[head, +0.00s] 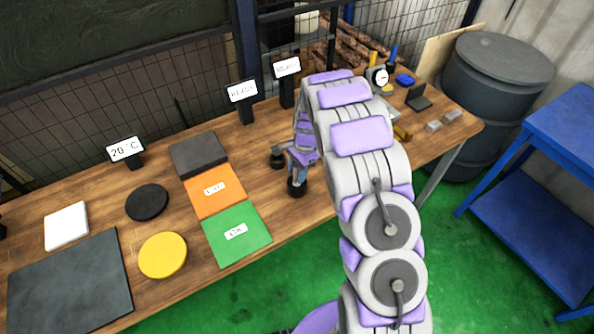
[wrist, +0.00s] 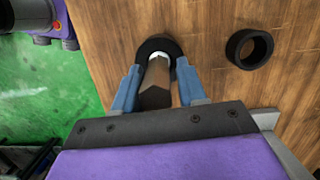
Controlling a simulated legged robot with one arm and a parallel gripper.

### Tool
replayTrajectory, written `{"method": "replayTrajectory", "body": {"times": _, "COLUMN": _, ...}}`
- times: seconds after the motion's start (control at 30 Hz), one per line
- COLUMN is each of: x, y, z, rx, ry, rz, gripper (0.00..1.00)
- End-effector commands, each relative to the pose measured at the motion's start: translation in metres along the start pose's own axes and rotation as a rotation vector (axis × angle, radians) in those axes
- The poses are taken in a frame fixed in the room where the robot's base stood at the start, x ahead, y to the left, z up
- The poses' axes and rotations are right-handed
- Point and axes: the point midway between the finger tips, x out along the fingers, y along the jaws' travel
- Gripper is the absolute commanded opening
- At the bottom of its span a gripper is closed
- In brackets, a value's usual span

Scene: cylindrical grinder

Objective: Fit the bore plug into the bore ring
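The bore plug (wrist: 155,88) has a dark handle and a bright metal end, and is between the blue fingers of my gripper (wrist: 158,72) in the wrist view. A second black ring (wrist: 249,48) lies apart to the right. In the head view my gripper (head: 299,170) is over the near ring (head: 297,189), with the other ring (head: 277,160) behind it.
Orange (head: 215,190) and green (head: 236,233) mats lie left of the rings. A yellow disc (head: 162,255) and black disc (head: 147,202) are further left. Small blocks (head: 433,126) and a gauge (head: 378,76) stand to the right. Bare wood surrounds the rings.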

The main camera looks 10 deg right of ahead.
Motion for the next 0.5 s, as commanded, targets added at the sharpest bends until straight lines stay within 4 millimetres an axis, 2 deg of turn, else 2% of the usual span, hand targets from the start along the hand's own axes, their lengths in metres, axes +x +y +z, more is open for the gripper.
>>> {"method": "replayTrajectory", "body": {"times": 0.03, "x": 0.0, "y": 0.0, "z": 0.0, "rx": 0.0, "ry": 0.0, "rz": 0.0, "gripper": 0.46}}
{"method": "replayTrajectory", "body": {"times": 0.13, "x": -0.0001, "y": -0.0001, "z": 0.0, "rx": 0.0, "ry": 0.0, "rz": 0.0, "gripper": 0.55}}
{"method": "replayTrajectory", "body": {"times": 0.5, "x": -0.0052, "y": -0.0004, "z": 0.0, "rx": 0.0, "ry": 0.001, "rz": -0.001, "gripper": 0.55}}
